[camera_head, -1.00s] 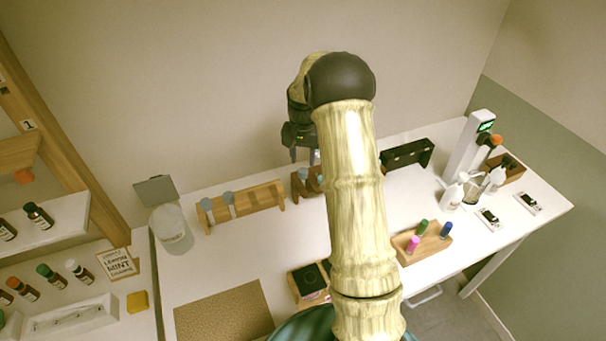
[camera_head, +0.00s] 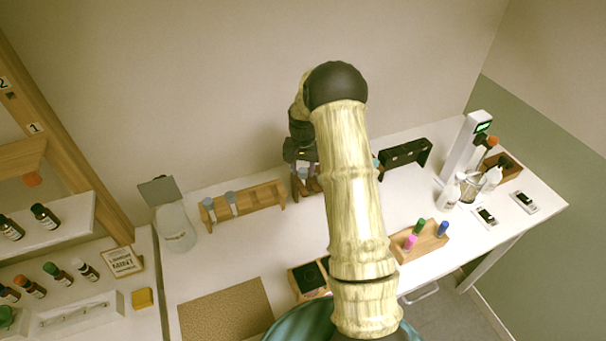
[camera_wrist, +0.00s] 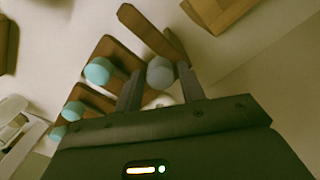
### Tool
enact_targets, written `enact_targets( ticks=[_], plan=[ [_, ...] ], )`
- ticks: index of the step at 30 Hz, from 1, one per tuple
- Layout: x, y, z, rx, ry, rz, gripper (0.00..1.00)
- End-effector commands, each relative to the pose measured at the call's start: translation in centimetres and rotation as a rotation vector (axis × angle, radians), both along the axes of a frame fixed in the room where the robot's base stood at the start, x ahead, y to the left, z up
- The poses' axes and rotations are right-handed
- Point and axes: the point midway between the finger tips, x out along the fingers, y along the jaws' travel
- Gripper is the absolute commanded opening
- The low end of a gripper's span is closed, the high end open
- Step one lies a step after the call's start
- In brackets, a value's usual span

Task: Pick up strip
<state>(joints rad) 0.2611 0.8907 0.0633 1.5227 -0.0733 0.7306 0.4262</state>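My gripper (camera_wrist: 160,88) shows its two fingers apart in the wrist view. A grey round-topped piece (camera_wrist: 160,72) appears between the fingertips, with a small gap on each side. Beside it, teal round-topped pieces (camera_wrist: 98,70) stand on brown wooden blocks. In the head view my gripper (camera_head: 302,170) is at a small wooden rack (camera_head: 297,189) by the back of the white table, partly hidden by my arm.
A longer wooden rack (camera_head: 262,196) with grey-topped pieces is left of my gripper, and a black rack (camera_head: 405,153) is to the right. A wooden tray (camera_head: 427,241) holds coloured vials. White bottles (camera_head: 450,194) and a tall white device (camera_head: 463,148) stand far right. The table's middle is clear.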

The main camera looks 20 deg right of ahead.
Motion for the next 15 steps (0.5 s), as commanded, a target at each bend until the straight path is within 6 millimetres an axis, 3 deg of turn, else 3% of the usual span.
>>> enact_targets(
  ticks=[1, 5, 15],
  plan=[
    [0.01, -0.01, 0.02, 0.0, 0.0, 0.0, 0.36],
    [0.01, -0.01, 0.02, 0.0, 0.0, 0.0, 0.13],
    [0.03, -0.01, 0.2, -0.001, -0.001, 0.0, 0.13]
  ],
)
